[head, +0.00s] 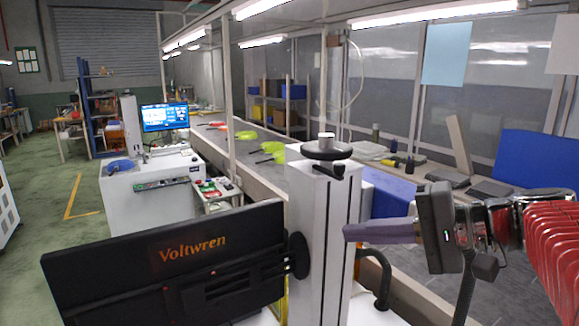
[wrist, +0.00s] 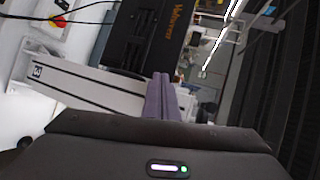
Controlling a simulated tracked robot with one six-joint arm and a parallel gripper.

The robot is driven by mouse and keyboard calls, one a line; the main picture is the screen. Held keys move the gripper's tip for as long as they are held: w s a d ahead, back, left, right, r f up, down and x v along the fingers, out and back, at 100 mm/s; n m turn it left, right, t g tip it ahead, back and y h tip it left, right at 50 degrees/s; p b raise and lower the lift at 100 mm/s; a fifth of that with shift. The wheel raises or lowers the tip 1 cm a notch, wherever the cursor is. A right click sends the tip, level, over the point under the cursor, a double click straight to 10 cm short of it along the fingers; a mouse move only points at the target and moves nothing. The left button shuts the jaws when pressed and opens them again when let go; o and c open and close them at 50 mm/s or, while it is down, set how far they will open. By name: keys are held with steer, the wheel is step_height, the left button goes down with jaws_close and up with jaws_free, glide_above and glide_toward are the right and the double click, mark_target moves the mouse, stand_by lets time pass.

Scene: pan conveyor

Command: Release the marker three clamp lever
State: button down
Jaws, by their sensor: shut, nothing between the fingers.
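My gripper (head: 350,233) is at the right of the head view, its purple fingers pressed together and pointing left at the white column (head: 322,235). Nothing is between them. In the wrist view the shut fingers (wrist: 161,80) overlap the column (wrist: 95,88), which carries a "3" mark (wrist: 37,71). I cannot tell whether they touch it. A small black lever (head: 328,170) sits near the column top, under a black handwheel (head: 327,149); it may be the clamp lever. It is above and left of my fingertips. I cannot make out a lever in the wrist view.
A black Voltwren monitor (head: 165,258) is fixed left of the column by a round black mount (head: 297,255). A curved black handle (head: 378,272) stands low right of the column. A red emergency button (wrist: 58,21) shows upper left.

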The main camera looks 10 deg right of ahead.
steer(key=d+r+t+y, duration=0.2)
steer(key=d+r+t, duration=0.1)
steer(key=d+r, duration=0.5)
steer(key=shift+w+d+r+t, duration=0.2)
steer(key=shift+w+r+t, duration=0.1)
steer(key=shift+w+r, duration=0.15)
steer(key=shift+w, duration=0.1)
steer(key=x, duration=1)
